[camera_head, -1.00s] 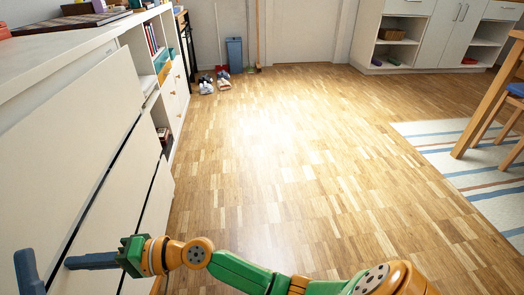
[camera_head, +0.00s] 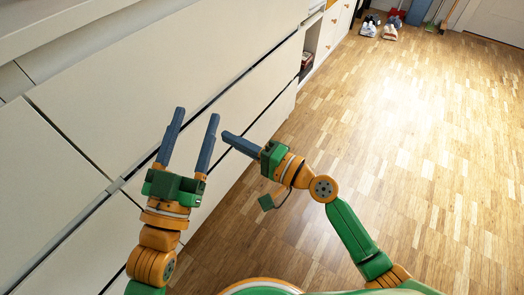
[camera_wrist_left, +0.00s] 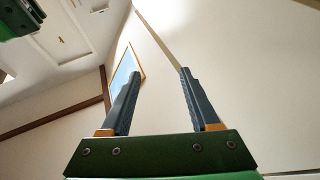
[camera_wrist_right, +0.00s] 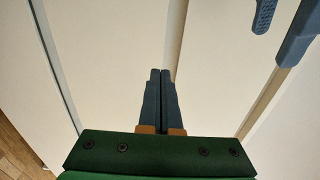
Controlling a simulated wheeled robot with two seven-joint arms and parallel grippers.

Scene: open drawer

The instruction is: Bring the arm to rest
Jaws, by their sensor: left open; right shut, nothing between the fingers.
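My left gripper (camera_head: 197,113) is open and empty, its two blue-grey fingers spread and pointing up the picture in front of the white drawer cabinet (camera_head: 75,125). Its open fingers also show in the left wrist view (camera_wrist_left: 155,82), with wall and ceiling behind. My right gripper (camera_head: 226,135) is lower and to the right, its fingers pressed together and pointing left at the left gripper's fingers. In the right wrist view the right gripper (camera_wrist_right: 160,72) is shut with nothing between its fingers. The left gripper's fingers (camera_wrist_right: 280,28) show at that view's upper right.
Dark gaps run between the cabinet's drawer fronts; I cannot tell whether any is slightly open. The wooden floor (camera_head: 400,150) to the right is clear. Shoes (camera_head: 380,27) and a blue bin (camera_head: 418,12) stand far off at the top.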

